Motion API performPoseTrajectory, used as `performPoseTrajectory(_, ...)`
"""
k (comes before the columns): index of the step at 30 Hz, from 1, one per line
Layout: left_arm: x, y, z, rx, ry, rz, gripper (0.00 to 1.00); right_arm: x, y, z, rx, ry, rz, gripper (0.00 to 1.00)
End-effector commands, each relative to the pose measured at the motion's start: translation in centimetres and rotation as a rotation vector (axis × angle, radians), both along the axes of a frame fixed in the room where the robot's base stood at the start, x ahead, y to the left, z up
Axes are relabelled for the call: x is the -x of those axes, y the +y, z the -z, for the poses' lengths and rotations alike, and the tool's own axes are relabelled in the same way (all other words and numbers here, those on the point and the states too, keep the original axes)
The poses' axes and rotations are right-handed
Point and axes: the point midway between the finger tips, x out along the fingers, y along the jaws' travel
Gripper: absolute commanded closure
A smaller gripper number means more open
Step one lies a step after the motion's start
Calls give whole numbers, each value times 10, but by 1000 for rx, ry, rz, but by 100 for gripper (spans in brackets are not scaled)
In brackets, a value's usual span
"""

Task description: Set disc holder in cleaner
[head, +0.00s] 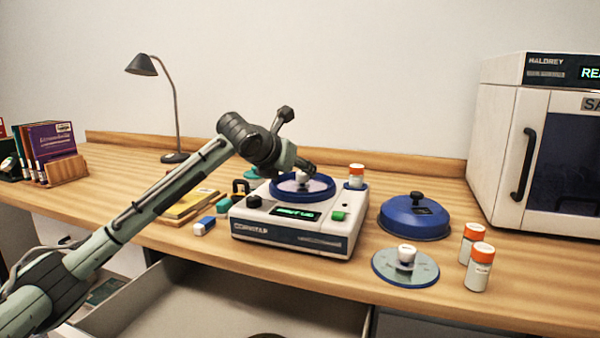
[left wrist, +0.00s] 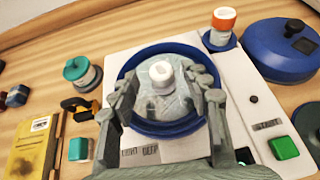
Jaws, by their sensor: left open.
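The cleaner (head: 300,237) is a white box with a green-lit display and a round blue bowl (head: 328,186) on top. A disc holder, a pale disc (left wrist: 158,102) with a white knob (left wrist: 161,71), lies inside the blue bowl. My left gripper (head: 306,174) is over the bowl, its fingers (left wrist: 160,90) spread open on either side of the disc, with the knob just beyond their tips. I cannot tell whether the fingers touch it. A second pale disc (head: 385,268) with a white knob (head: 406,254) lies flat on the table, right of the cleaner. My right gripper is not in view.
A blue lid (head: 414,217) lies behind the second disc. Orange-capped bottles (head: 480,267) stand to its right. Another orange-capped bottle (head: 356,175) stands at the cleaner's back right corner. A white cabinet (head: 545,150) fills the right. Below the table front is an open drawer (head: 200,310).

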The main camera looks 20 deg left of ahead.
Motion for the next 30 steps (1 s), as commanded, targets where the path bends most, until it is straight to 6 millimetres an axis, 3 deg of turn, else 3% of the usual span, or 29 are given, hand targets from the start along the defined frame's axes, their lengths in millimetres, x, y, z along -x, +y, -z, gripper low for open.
performPoseTrajectory(6,43,6,-25,-3,-4,1,53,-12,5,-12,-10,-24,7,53)
performPoseTrajectory(13,75,9,-42,-1,-2,0,53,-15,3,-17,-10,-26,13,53)
performPoseTrajectory(18,84,10,-46,-2,-1,1,53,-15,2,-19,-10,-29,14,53)
performPoseTrajectory(30,84,10,-46,-1,0,0,53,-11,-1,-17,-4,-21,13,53)
